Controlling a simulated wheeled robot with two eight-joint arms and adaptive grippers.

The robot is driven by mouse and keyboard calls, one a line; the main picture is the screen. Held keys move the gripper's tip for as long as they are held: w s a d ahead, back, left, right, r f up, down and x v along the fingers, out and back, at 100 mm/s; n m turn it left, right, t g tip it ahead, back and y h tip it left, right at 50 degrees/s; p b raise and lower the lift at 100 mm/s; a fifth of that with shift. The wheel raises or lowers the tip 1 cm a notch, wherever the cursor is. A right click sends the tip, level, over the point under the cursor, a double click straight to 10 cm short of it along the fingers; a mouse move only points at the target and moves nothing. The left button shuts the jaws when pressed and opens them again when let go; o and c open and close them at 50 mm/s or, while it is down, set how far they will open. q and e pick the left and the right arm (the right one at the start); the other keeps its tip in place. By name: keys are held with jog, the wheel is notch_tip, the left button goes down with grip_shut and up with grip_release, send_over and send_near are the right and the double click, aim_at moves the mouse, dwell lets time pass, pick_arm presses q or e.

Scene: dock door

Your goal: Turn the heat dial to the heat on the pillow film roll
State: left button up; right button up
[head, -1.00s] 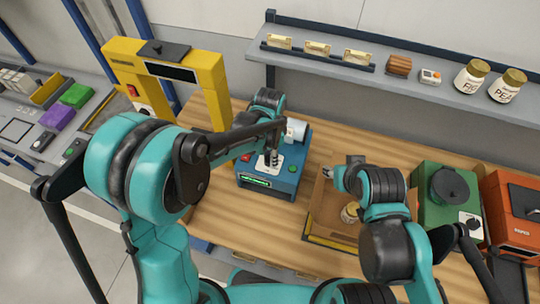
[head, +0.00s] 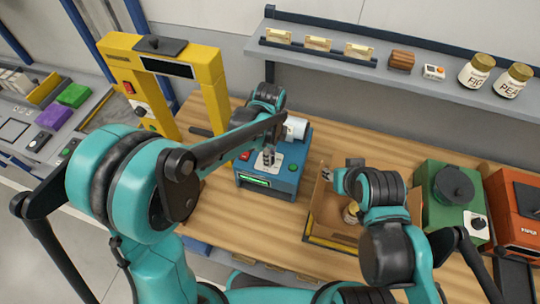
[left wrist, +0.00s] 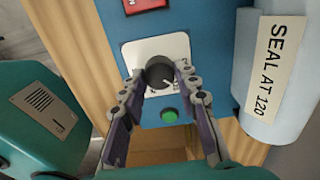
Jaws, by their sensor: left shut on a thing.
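The heat dial (left wrist: 159,75) is a dark round knob on a white plate on the blue sealing machine (head: 268,186). A pale mark on the dial points to the lower right in the left wrist view; the scale is mostly covered and unreadable. My left gripper (head: 268,161) is shut on the dial, with fingertips on both sides of it in the left wrist view (left wrist: 159,73). The pillow film roll (head: 296,128) lies at the machine's back right; its label in the left wrist view (left wrist: 270,62) reads "SEAL AT 120".
A red switch (left wrist: 140,5) and a green button (left wrist: 169,115) flank the dial. A cardboard box (head: 325,218) with a jar stands right of the machine, under my right arm. Green (head: 437,205) and orange (head: 515,220) machines stand further right. A yellow frame (head: 211,95) stands left.

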pick_arm(q)
jog(key=shift+w+a+m+b, duration=0.1)
jog(key=shift+m+b, duration=0.2)
jog(key=shift+m, duration=1.1)
jog(key=o, duration=1.2)
jog(key=shift+c, duration=0.2)
jog(key=shift+r, duration=0.2)
notch_tip(320, 180, up, 12)
jog(key=shift+f, duration=0.15)
